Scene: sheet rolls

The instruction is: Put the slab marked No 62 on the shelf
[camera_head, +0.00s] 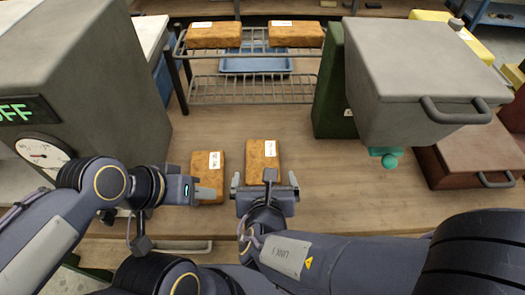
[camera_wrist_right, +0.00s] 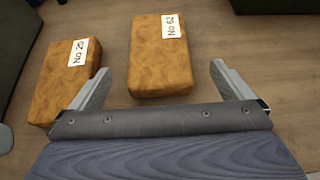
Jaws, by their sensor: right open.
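The slab marked No 62 (camera_wrist_right: 160,65) is orange-brown with a white label and lies flat on the wooden table; in the head view it is the right one of two table slabs (camera_head: 262,158). My right gripper (camera_head: 265,180) is open and empty at its near end, with fingers spread wider than the slab in the right wrist view (camera_wrist_right: 160,72). My left gripper (camera_head: 207,193) is at the near end of the slab marked No 20 (camera_head: 206,168); its jaw gap is not clear. The wire shelf (camera_head: 245,88) stands at the back, with two labelled slabs (camera_head: 214,36) on top.
The No 20 slab (camera_wrist_right: 62,85) lies close to the left of No 62. A grey machine with a gauge (camera_head: 60,90) stands at the left. A grey box with a handle (camera_head: 415,85) and a green block (camera_head: 332,90) stand at the right. Table between slabs and shelf is clear.

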